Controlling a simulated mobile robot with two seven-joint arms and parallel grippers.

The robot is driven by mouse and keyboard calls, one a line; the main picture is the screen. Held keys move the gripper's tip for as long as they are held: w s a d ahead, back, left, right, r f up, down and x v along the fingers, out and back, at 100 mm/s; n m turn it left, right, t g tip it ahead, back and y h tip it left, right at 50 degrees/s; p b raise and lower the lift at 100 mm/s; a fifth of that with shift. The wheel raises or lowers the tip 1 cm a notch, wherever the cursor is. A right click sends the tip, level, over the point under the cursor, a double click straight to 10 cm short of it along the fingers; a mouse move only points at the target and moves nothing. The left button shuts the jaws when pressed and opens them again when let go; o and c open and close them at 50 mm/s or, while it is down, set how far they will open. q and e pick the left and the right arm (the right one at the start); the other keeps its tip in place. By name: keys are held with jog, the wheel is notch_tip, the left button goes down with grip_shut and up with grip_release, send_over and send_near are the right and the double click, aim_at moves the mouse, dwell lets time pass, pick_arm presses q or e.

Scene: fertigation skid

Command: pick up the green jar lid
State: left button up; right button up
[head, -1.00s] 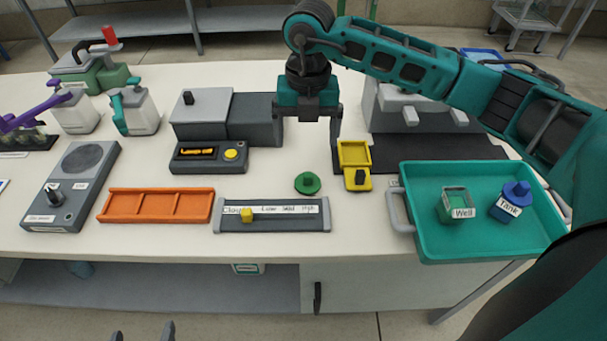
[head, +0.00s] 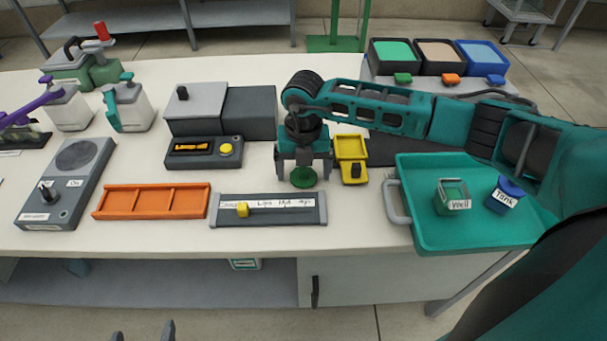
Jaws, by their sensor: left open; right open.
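The green jar lid (head: 303,177) lies on the white table, left of the yellow holder and behind the grey slider panel. My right gripper (head: 303,170) is directly over the lid, pointing down, with its fingers apart on either side of it. The gripper body hides the far part of the lid. Whether the fingers touch the lid cannot be told. My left gripper (head: 143,332) shows only as two separated fingertips at the bottom edge, open and empty, in front of the table.
A yellow holder (head: 351,150) stands close to the right of my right gripper. The slider panel (head: 268,215) lies in front, an orange tray (head: 152,187) to the left. A teal tray (head: 470,238) with two labelled containers is at the right, under my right arm.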

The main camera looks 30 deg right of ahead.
jog(key=shift+c, duration=0.4)
pick_arm(q)
jog(key=shift+w+r, duration=0.1)
jog(key=shift+w, duration=0.1)
pick_arm(e)
jog(key=c, duration=1)
jog(key=shift+c, duration=0.2)
